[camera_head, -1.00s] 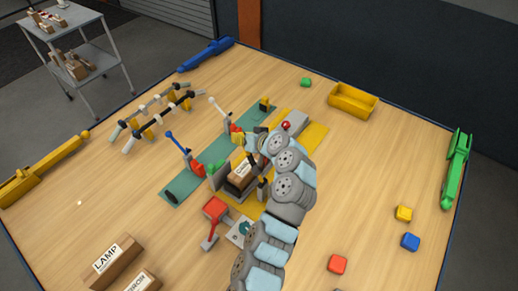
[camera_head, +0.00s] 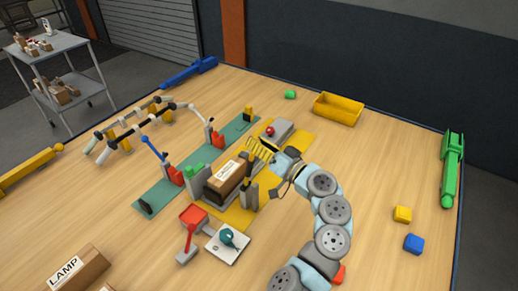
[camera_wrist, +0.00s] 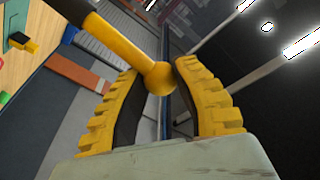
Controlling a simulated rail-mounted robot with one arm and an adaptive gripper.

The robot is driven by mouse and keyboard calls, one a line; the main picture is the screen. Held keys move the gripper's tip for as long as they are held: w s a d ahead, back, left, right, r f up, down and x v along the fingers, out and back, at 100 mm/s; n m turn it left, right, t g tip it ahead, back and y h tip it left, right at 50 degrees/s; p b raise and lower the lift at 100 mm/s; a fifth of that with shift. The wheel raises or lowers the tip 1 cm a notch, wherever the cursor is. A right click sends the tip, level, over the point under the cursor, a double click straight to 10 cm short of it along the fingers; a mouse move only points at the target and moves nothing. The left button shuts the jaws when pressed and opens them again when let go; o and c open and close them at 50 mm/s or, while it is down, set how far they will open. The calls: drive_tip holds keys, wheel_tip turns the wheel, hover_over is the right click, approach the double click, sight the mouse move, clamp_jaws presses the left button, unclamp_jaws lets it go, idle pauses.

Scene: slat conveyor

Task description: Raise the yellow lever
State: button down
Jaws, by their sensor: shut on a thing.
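The yellow lever (camera_wrist: 118,42) shows in the wrist view as a yellow shaft with a ball end and a dark part at the upper left. Its ball lies between the yellow fingers of my gripper (camera_wrist: 157,72), which is shut on it near the fingertips. In the head view my gripper (camera_head: 262,150) is beside the carton (camera_head: 227,181) on the conveyor, above the yellow strip. There I cannot tell the lever apart from my yellow fingers, and its base is not clear.
A red lever (camera_head: 190,238) and a plate with a teal knob (camera_head: 228,237) are in front. A yellow bin (camera_head: 338,109) stands behind. The table's right side has a few cubes.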

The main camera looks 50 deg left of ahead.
drive_tip(key=shift+w+d+f+b, duration=0.25)
drive_tip(key=shift+d+f+b, duration=0.25)
drive_tip(key=shift+d, duration=0.25)
drive_tip(key=shift+w+d+f+b, duration=0.25)
drive_tip(key=shift+d+f+b, duration=0.2)
drive_tip(key=shift+d, duration=0.3)
drive_tip(key=c, duration=0.8)
unclamp_jaws()
drive_tip(key=shift+r, duration=0.1)
drive_tip(key=shift+o, duration=0.6)
drive_tip(key=shift+s, duration=0.1)
drive_tip(key=shift+r, duration=0.15)
drive_tip(key=w+d+f, duration=0.1)
drive_tip(key=d, duration=1)
drive_tip(key=shift+w+d, duration=0.3)
drive_tip(key=shift+d, duration=0.1)
